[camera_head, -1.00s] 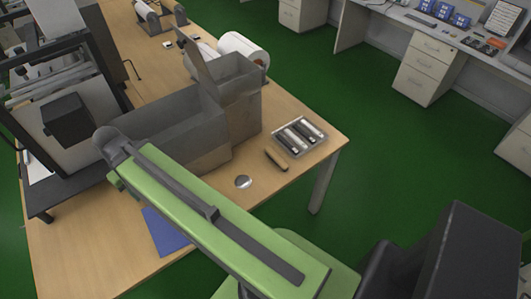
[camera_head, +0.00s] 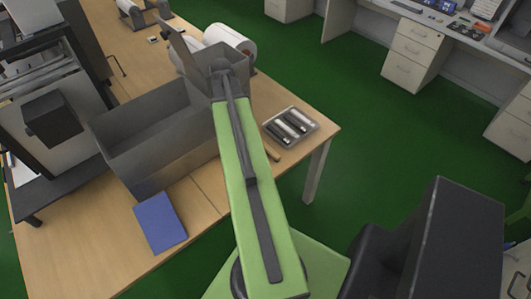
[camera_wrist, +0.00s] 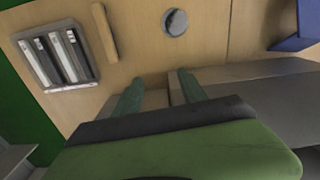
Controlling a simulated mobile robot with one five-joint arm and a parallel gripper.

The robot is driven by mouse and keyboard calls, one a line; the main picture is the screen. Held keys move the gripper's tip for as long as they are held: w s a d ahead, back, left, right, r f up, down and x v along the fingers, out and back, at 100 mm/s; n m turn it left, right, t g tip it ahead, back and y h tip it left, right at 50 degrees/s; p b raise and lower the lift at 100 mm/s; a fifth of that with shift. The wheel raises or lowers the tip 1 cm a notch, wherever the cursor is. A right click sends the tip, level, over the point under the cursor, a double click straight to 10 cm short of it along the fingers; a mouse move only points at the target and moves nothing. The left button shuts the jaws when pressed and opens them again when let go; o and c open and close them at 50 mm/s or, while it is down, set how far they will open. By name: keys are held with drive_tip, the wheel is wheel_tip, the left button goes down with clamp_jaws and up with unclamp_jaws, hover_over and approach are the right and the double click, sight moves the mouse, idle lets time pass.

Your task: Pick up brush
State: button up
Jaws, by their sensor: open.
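The brush seems to be the slim tan wooden bar (camera_wrist: 105,33) lying on the table beside a tray, at the upper left of the wrist view. In the head view only its end (camera_head: 273,154) shows past my arm. My gripper (camera_wrist: 160,92) is open and empty, its two green fingers apart. The bar lies beyond the fingertips and to their left in the wrist view, not between them. In the head view my green arm hides the fingers.
A round metal disc (camera_wrist: 176,22) lies on the table. Grey open bins (camera_head: 150,160) stand beside my arm. A blue book (camera_head: 160,222) lies nearer. The table edge is close to the bar.

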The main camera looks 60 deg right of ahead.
drive_tip(key=m, duration=0.1)
hover_over(267, 146)
wheel_tip(267, 146, down, 13)
drive_tip(key=b, duration=1.3)
drive_tip(key=shift+s, duration=0.1)
wheel_tip(267, 146, down, 5)
drive_tip(key=b, duration=0.5)
drive_tip(key=shift+a+f, duration=0.15)
drive_tip(key=shift+r, duration=0.2)
clamp_jaws()
